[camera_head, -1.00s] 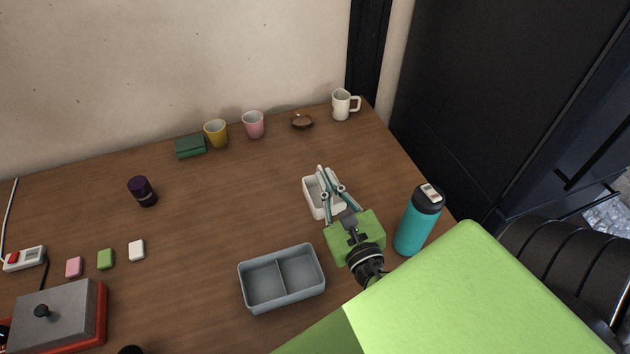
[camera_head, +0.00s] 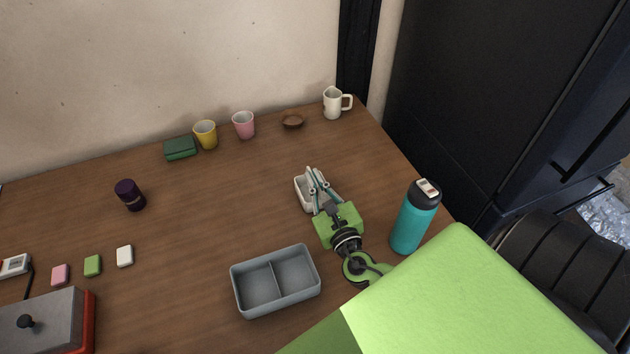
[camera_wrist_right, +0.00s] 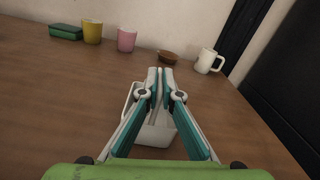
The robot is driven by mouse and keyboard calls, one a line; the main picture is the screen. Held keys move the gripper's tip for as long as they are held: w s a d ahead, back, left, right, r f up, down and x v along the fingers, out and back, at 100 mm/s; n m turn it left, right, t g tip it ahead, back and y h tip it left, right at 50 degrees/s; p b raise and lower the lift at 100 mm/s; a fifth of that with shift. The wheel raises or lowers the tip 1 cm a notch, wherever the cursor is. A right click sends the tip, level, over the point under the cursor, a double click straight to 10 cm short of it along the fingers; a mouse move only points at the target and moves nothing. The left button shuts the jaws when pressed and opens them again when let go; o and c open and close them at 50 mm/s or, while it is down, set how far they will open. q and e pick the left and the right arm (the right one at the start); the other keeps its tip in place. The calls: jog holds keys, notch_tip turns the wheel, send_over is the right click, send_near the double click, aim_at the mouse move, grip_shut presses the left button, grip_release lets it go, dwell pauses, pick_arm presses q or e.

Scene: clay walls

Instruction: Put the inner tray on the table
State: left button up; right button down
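The white inner tray (camera_head: 302,194) is a small open box on the right part of the wooden table (camera_head: 215,220). My right gripper (camera_head: 311,172) is over it, with its fingers drawn together at the tray's far wall; they look shut on that wall. In the right wrist view the tray (camera_wrist_right: 152,136) lies under and between the teal fingers (camera_wrist_right: 160,75), which hide much of it. I cannot tell whether its base touches the table. My left gripper is out of view.
A grey two-compartment box (camera_head: 275,308) stands nearer. A teal bottle (camera_head: 411,228) stands right of my arm. Mugs, including a white one (camera_head: 332,104), and a brown bowl (camera_head: 292,121) line the back. The table left of the tray is clear, up to a dark cup (camera_head: 130,196).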

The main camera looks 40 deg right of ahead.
jog(key=shift+f, duration=0.15)
jog(key=c, duration=2.3)
grip_release()
jog(key=shift+r, duration=0.35)
jog(key=b+v, duration=0.2)
jog(key=v, duration=0.8)
jog(key=shift+s+a+f, duration=0.15)
jog(key=shift+s+f, duration=0.05)
jog(key=shift+s, duration=0.1)
jog(key=shift+s+a+r, duration=0.1)
jog(key=shift+s+a, duration=0.05)
jog(key=shift+s, duration=0.5)
